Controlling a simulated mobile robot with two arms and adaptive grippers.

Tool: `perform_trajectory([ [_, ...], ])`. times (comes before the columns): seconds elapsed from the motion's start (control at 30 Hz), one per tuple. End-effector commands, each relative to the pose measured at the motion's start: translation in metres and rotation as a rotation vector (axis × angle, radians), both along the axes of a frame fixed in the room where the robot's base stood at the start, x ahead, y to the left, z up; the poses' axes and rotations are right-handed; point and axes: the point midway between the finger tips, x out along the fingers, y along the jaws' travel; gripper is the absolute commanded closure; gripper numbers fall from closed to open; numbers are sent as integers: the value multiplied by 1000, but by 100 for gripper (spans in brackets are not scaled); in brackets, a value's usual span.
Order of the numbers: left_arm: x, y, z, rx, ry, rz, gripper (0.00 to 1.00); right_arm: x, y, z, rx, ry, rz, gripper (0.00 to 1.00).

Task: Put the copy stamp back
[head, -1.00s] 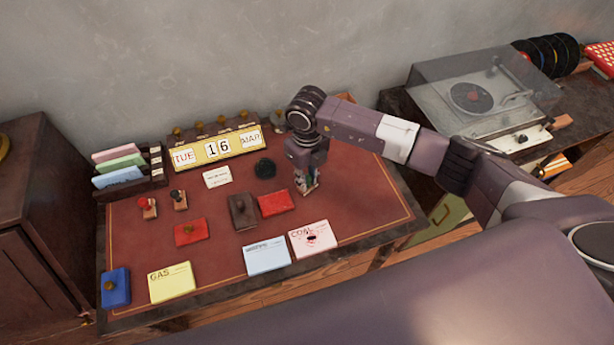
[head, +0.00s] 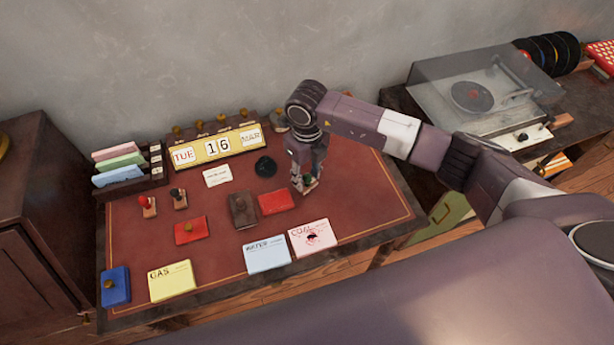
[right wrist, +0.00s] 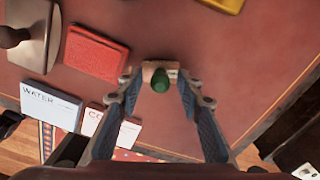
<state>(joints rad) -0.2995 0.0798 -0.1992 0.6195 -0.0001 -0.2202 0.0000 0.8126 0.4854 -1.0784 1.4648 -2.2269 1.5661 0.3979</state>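A small stamp with a green handle and a pale wooden base (right wrist: 160,78) stands on the red desk top. I cannot read its label. My right gripper (head: 306,186) is above the right part of the desk, pointing down. In the right wrist view its fingers (right wrist: 158,82) are spread on both sides of the green stamp, with a small gap on each side. In the head view the stamp is mostly hidden by the fingers. Two more stamps, one red-handled (head: 145,203) and one black-handled (head: 179,196), stand at the left. My left gripper is not in view.
A red ink pad (head: 276,202) and a brown rocker blotter (head: 240,210) lie left of the gripper. The pink card (head: 313,237), blue card (head: 267,256) and yellow card (head: 172,282) line the front. A calendar (head: 215,148) stands behind. The right desk area is clear.

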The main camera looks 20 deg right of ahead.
Motion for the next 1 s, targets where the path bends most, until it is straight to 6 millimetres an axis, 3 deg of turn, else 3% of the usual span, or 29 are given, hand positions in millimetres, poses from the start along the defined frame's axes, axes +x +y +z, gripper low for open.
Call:
perform_trajectory([
  [0.3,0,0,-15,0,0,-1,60,2,0,68,1,-7,1,66],
  [0.5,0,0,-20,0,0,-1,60,1,0,99,0,-4,0,66],
  [0.7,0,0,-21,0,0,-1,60,0,0,110,-1,-1,0,66],
  [1.0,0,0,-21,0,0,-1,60,0,0,110,-1,-1,0,66],
])
